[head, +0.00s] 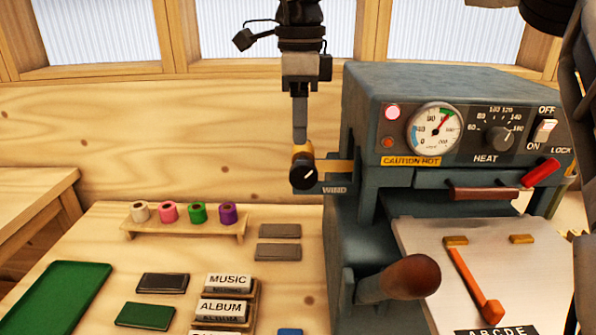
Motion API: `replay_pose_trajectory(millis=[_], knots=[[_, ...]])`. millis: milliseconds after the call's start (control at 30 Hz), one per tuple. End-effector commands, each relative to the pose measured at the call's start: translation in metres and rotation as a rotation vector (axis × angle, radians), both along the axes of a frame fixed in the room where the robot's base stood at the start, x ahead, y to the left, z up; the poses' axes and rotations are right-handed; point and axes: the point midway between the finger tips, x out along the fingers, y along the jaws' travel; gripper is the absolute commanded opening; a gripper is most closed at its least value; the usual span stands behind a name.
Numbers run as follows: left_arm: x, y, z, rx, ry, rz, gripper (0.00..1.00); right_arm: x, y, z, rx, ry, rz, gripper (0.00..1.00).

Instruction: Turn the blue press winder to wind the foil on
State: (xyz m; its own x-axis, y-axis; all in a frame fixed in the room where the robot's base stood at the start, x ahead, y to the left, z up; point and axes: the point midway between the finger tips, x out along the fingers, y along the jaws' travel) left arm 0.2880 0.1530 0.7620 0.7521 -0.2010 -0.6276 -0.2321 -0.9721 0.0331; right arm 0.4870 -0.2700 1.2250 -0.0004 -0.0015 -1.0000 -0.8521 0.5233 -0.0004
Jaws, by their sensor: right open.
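The blue-grey press (360,100) stands at the right. Its winder (303,172), a dark round knob with a white mark, sticks out from its left side at the label WIND. A brass-coloured bar (338,168) runs from the press to the knob. My right gripper (300,135) hangs straight down from above, its tip at the top of the winder. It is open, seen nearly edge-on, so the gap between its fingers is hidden. I cannot tell whether it touches the knob. My left gripper is out of view.
White, pink, green and purple foil rolls (168,212) stand on a small wooden rack. Label blocks (226,310), dark pads and a green tray (62,292) lie at the left. The press has a brown-knobbed handle (410,276), a gauge and a CAUTION HOT label.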

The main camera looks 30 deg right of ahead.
Motion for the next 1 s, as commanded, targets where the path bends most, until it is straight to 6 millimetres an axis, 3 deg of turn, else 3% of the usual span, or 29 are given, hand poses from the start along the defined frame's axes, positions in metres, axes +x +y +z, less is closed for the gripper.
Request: replay_pose_trajectory(millis=[200,400,600,867,1000], knots=[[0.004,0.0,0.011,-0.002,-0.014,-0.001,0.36,-0.001,0.0,-0.047,0.003,0.005,0.001,0.44],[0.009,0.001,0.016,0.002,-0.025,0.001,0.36,-0.001,0.0,-0.077,0.001,0.004,0.0,0.44],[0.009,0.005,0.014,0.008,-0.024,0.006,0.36,0.0,0.0,-0.089,0.002,0.001,0.0,0.44],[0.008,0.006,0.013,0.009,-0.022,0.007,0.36,0.0,0.0,-0.091,0.002,0.0,0.0,0.44],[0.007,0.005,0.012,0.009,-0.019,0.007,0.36,0.0,0.0,-0.091,0.001,0.0,0.0,0.07]])
